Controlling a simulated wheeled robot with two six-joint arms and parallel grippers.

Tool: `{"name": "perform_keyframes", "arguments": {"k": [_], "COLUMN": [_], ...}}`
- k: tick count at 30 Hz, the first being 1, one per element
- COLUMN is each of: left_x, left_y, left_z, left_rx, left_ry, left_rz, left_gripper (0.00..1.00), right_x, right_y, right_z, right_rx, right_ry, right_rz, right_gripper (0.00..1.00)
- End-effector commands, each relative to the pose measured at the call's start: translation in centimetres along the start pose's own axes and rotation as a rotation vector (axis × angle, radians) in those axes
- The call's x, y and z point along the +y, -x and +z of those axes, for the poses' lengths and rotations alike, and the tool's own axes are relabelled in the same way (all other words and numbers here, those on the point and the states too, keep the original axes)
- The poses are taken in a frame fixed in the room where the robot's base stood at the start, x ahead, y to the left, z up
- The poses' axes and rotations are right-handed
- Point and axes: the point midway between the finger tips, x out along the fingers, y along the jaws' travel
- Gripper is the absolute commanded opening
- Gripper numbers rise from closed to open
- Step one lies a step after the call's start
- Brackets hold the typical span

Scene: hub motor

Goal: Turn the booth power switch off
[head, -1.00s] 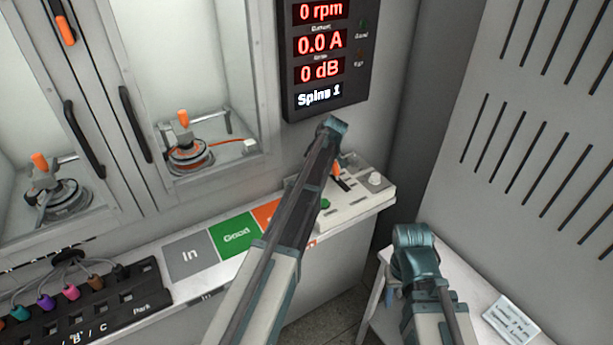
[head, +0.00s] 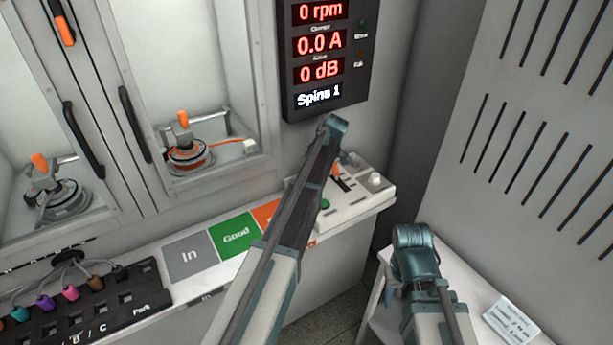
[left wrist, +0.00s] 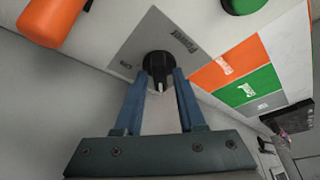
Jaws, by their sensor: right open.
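The power switch is a black round knob (left wrist: 158,66) with a white pointer mark, on a grey plate (left wrist: 140,38) lettered "Power" and "ON" in the left wrist view. My left gripper (left wrist: 159,76) has one blue finger on each side of the knob, very close to it; whether they press on it I cannot tell. In the head view my left arm crosses the control box (head: 352,212) and hides the knob and left gripper. My right gripper (head: 391,294) is open and empty, low at the right by a white table, mostly hidden by its wrist.
An orange handle (left wrist: 50,20) and a green button (left wrist: 245,4) are close to the left gripper. A display (head: 322,55) reads 0 rpm, 0.0 A, 0 dB, "Spins 1". Booth doors with black handles (head: 135,124) stand at the left. A labelled ledge (head: 190,256) and connector strip (head: 115,310) lie in front.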

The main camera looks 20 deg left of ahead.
Motion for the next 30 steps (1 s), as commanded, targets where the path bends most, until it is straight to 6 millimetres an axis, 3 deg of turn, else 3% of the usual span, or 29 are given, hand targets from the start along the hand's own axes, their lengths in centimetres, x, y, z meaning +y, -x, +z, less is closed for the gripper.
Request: {"name": "perform_keyframes", "arguments": {"k": [17, 30], "left_x": [0.0, 0.1], "left_y": [1.0, 7.3], "left_z": [-0.1, -0.3], "left_rx": [0.001, 0.001], "left_ry": [-0.002, -0.002], "left_rz": [0.001, 0.001], "left_gripper": [0.51, 0.51], "right_x": [0.1, 0.7], "right_y": [1.0, 6.8], "right_z": [0.1, 0.4], "right_rx": [0.000, 0.000], "right_ry": [0.000, 0.000], "right_rz": [0.000, 0.000], "right_gripper": [0.50, 0.50]}}
